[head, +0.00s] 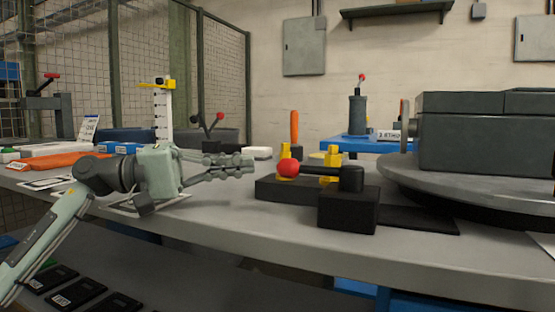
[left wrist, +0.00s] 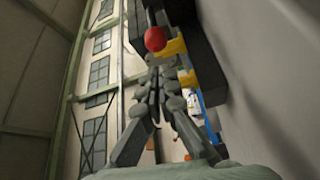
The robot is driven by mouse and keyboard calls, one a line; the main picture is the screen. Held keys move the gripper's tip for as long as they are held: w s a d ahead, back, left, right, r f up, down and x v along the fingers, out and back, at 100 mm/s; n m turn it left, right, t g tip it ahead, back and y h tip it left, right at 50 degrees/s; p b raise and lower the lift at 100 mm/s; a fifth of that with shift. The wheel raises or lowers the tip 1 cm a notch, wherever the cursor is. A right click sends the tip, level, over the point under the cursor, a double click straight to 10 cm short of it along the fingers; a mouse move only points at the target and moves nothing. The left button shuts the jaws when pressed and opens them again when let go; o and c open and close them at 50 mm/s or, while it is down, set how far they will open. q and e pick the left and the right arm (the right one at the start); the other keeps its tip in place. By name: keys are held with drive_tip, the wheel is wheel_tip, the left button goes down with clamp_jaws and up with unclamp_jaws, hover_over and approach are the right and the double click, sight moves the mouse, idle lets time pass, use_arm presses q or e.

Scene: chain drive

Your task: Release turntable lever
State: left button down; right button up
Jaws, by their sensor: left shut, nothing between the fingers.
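The lever (head: 323,170) is a dark bar with a red ball knob (head: 288,167) at its left end. It lies roughly level, and its right end meets a black post on a black block (head: 347,212). The round grey turntable (head: 430,190) is to the right of it. My left gripper (head: 252,163) is shut and empty, pointing right, a little left of the knob and apart from it in the head view. In the left wrist view the closed fingers (left wrist: 155,88) point towards the red knob (left wrist: 155,39). My right gripper is not in view.
Yellow pieces (head: 332,156) stand beside the lever, with an orange upright handle (head: 294,127) behind. Large grey boxes (head: 475,140) sit on the turntable. A white post with a yellow arm (head: 163,110) rises behind my left gripper. The bench front (head: 270,235) is clear.

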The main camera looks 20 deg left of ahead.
use_arm(q)
drive_tip(key=p+x, duration=0.1)
drive_tip(key=x, duration=0.5)
drive_tip(key=shift+w+d, duration=0.2)
drive_tip(key=shift+d, duration=0.05)
